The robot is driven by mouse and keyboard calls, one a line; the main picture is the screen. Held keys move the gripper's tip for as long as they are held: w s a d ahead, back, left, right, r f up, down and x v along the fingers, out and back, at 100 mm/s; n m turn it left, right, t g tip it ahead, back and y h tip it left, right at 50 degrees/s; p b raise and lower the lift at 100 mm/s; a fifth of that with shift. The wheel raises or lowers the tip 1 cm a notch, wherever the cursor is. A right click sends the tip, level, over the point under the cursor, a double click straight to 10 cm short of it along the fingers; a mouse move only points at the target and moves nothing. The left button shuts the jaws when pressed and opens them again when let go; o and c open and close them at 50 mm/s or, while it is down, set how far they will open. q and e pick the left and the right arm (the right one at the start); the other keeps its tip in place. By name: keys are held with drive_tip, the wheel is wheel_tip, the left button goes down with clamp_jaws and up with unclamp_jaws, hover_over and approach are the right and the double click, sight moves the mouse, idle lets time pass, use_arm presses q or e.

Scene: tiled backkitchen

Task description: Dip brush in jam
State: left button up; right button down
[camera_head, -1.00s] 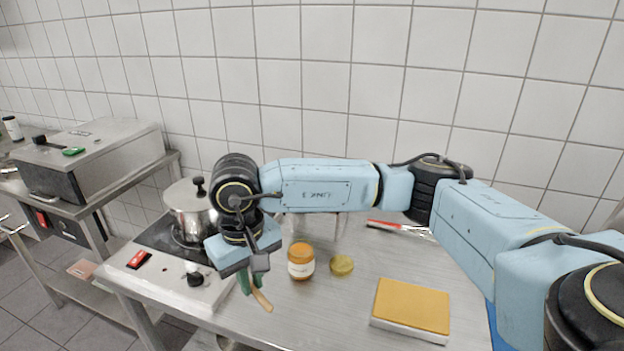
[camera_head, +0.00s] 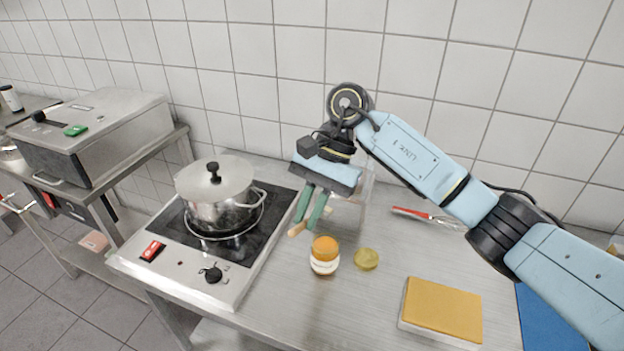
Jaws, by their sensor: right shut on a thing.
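A small jar of orange-brown jam with a white label (camera_head: 324,257) stands upright on the steel table. A round yellowish lid (camera_head: 367,259) lies on the table just right of it. My right gripper (camera_head: 310,209), with green fingers pointing down, is just behind and slightly left of the jar, apart from it. It is shut on the brush (camera_head: 298,229); only a short pale wooden piece shows at the fingertips. The brush's bristles cannot be made out. My left gripper is not in view.
A lidded steel pot (camera_head: 222,208) stands on the hob (camera_head: 180,245) at left. A clear container (camera_head: 362,188) is behind my gripper. A red-handled whisk (camera_head: 412,213) and a yellow-topped block (camera_head: 443,309) lie at right. The table front of the jar is clear.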

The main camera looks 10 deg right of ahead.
drive_tip(key=w+m+t+y, duration=0.1)
drive_tip(key=m+t+y, duration=0.1)
drive_tip(key=m, duration=0.1)
drive_tip(key=w+m+t+y+p, duration=0.1)
drive_tip(key=m+y, duration=0.1)
drive_tip(key=w+d+m+t+y+p, duration=0.1)
drive_tip(key=m+t+y, duration=0.1)
drive_tip(key=m, duration=0.1)
drive_tip(key=shift+w+r+m+t+y, duration=0.3)
drive_tip(key=shift+r+y, duration=0.1)
use_arm(q)
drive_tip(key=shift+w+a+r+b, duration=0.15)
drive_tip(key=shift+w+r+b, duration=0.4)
drive_tip(key=shift+b, duration=0.2)
use_arm(e)
drive_tip(key=shift+f, duration=2.75)
use_arm(q)
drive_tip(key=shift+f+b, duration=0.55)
drive_tip(key=shift+b, duration=0.05)
use_arm(e)
drive_tip(key=shift+f, duration=0.5)
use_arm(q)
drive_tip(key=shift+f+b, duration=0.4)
use_arm(e)
drive_tip(key=shift+f, duration=0.15)
